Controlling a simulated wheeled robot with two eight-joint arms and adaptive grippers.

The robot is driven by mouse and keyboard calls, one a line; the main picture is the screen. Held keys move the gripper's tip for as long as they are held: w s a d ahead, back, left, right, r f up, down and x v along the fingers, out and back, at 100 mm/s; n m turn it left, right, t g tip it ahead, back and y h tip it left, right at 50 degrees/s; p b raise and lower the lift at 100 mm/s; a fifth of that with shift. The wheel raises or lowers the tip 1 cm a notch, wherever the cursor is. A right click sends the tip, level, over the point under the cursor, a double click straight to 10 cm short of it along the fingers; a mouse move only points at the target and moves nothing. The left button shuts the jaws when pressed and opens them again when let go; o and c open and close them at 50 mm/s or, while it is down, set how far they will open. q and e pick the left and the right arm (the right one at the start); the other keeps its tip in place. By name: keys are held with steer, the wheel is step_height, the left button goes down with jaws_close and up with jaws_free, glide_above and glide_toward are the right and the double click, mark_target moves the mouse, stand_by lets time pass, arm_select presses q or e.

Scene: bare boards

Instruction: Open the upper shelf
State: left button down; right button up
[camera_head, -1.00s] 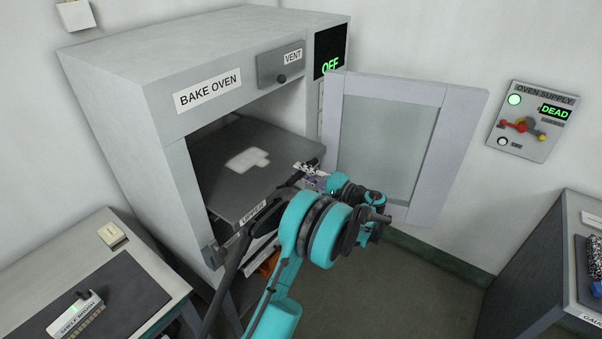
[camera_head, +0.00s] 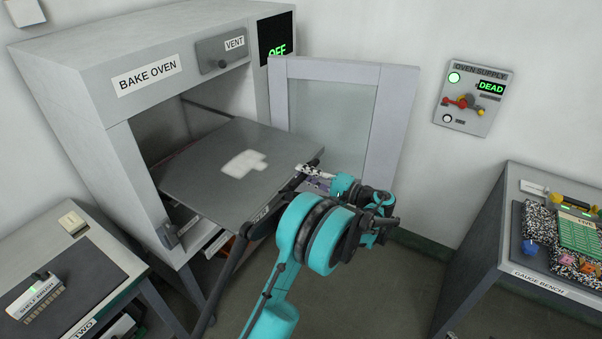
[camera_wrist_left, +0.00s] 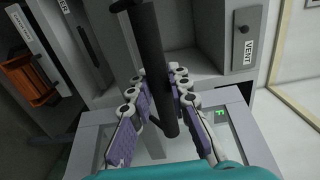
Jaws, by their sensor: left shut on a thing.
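The upper shelf (camera_head: 205,190) is a dark grey plate with a pale patch on it. It is slid well out of the bake oven (camera_head: 95,80), level, past the open front. My left gripper (camera_head: 314,180) is at the shelf's front right corner, partly hidden by my teal arm. In the left wrist view, the purple-padded fingers (camera_wrist_left: 160,100) are shut on a long dark bar (camera_wrist_left: 151,45), the shelf's handle. The shelf's front label is mostly hidden by my arm. My right gripper is not in view.
The oven's glazed door (camera_head: 340,120) stands open at the right, close to my left wrist. A side bench (camera_head: 100,255) with a shelf brush (camera_head: 38,298) is at lower left. A gauge bench (camera_head: 500,262) is at right. Bare floor lies between. The oven supply box (camera_head: 472,98) reads DEAD.

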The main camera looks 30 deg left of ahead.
arm_select(q)
steer(key=c, duration=1.4)
jaws_free()
steer(key=s+d, duration=0.1)
steer(key=d, duration=1.1)
